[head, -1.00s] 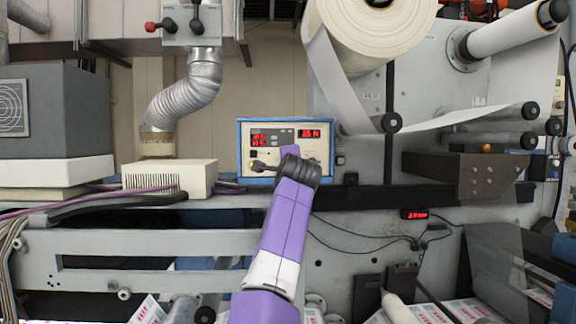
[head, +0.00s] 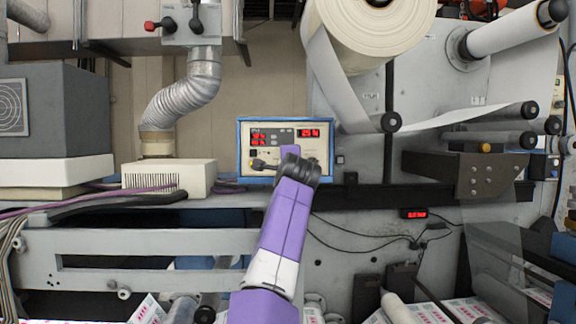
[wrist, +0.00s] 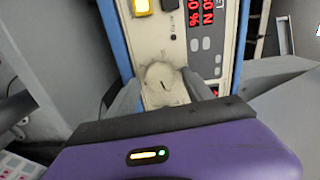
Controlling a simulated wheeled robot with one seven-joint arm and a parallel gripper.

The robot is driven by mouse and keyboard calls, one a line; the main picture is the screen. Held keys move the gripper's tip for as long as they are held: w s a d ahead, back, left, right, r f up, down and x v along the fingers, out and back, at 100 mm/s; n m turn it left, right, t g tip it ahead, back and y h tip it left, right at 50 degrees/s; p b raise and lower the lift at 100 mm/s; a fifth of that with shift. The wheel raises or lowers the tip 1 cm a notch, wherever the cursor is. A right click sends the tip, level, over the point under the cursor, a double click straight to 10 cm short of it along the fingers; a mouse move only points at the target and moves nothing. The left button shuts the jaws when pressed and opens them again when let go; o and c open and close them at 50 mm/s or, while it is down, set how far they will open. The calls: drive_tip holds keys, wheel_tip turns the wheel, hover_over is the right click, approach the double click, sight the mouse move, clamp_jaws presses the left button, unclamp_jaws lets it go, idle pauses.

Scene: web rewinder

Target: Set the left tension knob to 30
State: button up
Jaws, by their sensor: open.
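The control box (head: 242,152) has a blue frame, a pale panel and red digit displays, too small to read surely in the head view. In the wrist view a round pale knob (wrist: 159,76) with a dark pointer mark sits on the panel, close to a yellow switch (wrist: 141,6); it appears to be the left tension knob. My gripper (wrist: 161,92) is open, one grey finger on each side of the knob. I cannot tell whether the fingers touch it. In the head view my arm and gripper hide the lower middle of the panel.
A pale vented box (head: 170,177) and a ribbed duct (head: 187,92) stand left of the control box. A large paper roll (head: 375,35) hangs above right. A dark rail (head: 400,194) runs below, with a small red display (head: 413,213) and cables under it.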

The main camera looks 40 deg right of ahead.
drive_tip(key=b+v, duration=0.3)
drive_tip(key=v, duration=0.4)
drive_tip(key=shift+s+a, duration=0.2)
drive_tip(key=shift+s, duration=0.1)
drive_tip(key=shift+s+a, duration=0.1)
idle(0.3)
